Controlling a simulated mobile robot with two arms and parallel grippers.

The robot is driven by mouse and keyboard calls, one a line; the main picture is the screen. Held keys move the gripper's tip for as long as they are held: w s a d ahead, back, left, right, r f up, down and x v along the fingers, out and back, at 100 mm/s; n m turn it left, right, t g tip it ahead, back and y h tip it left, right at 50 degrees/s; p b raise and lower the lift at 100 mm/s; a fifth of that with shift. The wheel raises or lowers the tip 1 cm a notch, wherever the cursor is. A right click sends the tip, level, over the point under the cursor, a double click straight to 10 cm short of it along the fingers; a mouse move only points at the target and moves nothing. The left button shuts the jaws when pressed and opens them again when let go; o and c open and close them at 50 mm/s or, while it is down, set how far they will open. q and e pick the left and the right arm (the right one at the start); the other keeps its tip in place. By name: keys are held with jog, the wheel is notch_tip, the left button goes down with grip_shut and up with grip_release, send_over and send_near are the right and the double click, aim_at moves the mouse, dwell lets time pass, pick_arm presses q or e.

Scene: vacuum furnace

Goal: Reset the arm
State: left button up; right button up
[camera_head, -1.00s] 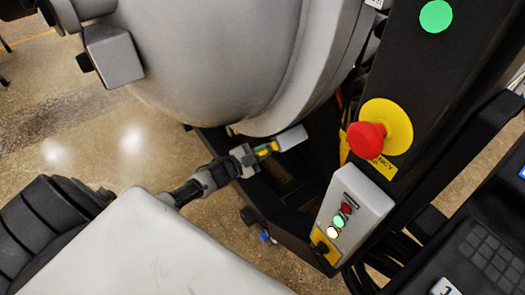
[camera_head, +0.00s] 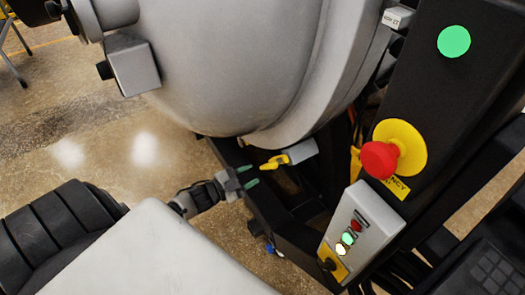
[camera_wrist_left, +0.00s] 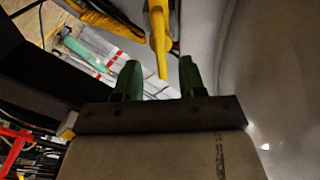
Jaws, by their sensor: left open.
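My left gripper (camera_head: 249,177) is open and empty, with two green fingertips apart, below the rounded grey furnace body. In the left wrist view its two green fingers (camera_wrist_left: 158,82) show with a gap between them. Just beyond them is a yellow handle (camera_head: 274,162) on a grey block at the furnace underside. The yellow handle (camera_wrist_left: 160,45) also shows in the left wrist view, in line with the gap and apart from the fingers. My right gripper is in neither view.
The grey furnace body (camera_head: 240,60) fills the upper middle. At right stands a black column with a red emergency button (camera_head: 380,158) on a yellow base. A grey switch box (camera_head: 358,228) with lit lamps sits below it. Open floor (camera_head: 80,160) lies at left.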

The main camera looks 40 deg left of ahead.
pick_arm(q)
jog(key=shift+v, duration=1.05)
jog(key=s+d+f+n+g+y+p, duration=0.1)
jog(key=s+f+n+g+y+p, duration=0.2)
jog(key=s+f, duration=0.55)
jog(key=s+d+f+n+g+y, duration=0.1)
jog(key=s+f+n+g+y, duration=0.35)
jog(key=f, duration=0.75)
jog(key=s+d+f+g, duration=0.2)
jog(key=s+d+f, duration=0.1)
jog(key=s, duration=0.4)
jog(key=s+d+f+n+g+p, duration=0.1)
jog(key=s+d+f+g, duration=0.2)
jog(key=s, duration=0.5)
jog(key=s+d+f+n+g+p, duration=0.1)
jog(key=s+d+f+g, duration=0.2)
jog(key=s, duration=0.5)
jog(key=shift+d+f, duration=0.35)
jog(key=shift+d, duration=0.55)
jog(key=shift+s+n+h, duration=0.1)
jog(key=shift+n+h, duration=0.15)
